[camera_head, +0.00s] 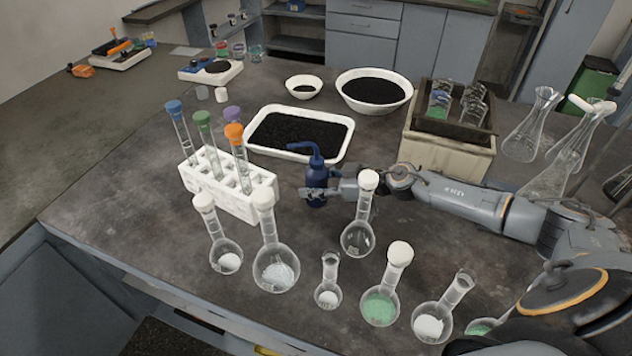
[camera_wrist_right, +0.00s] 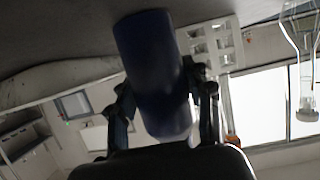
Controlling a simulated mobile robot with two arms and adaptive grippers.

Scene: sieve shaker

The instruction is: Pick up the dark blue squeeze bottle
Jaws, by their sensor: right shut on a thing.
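The dark blue squeeze bottle (camera_head: 317,174) stands near the middle of the table, with its bent spout pointing left. My right gripper (camera_head: 318,192) reaches in from the right and is shut on the bottle's body. In the right wrist view the bottle (camera_wrist_right: 155,75) lies between the two fingers of the gripper (camera_wrist_right: 163,108), one on each side. Whether the bottle's base touches the table cannot be told. My left gripper is in neither view.
A white rack (camera_head: 222,186) with several capped tubes stands left of the bottle. A white tray of black grains (camera_head: 335,152) lies behind it. Several glass flasks stand in front, one round flask (camera_head: 358,240) close to my right gripper. A beige box (camera_head: 447,158) stands behind my right arm.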

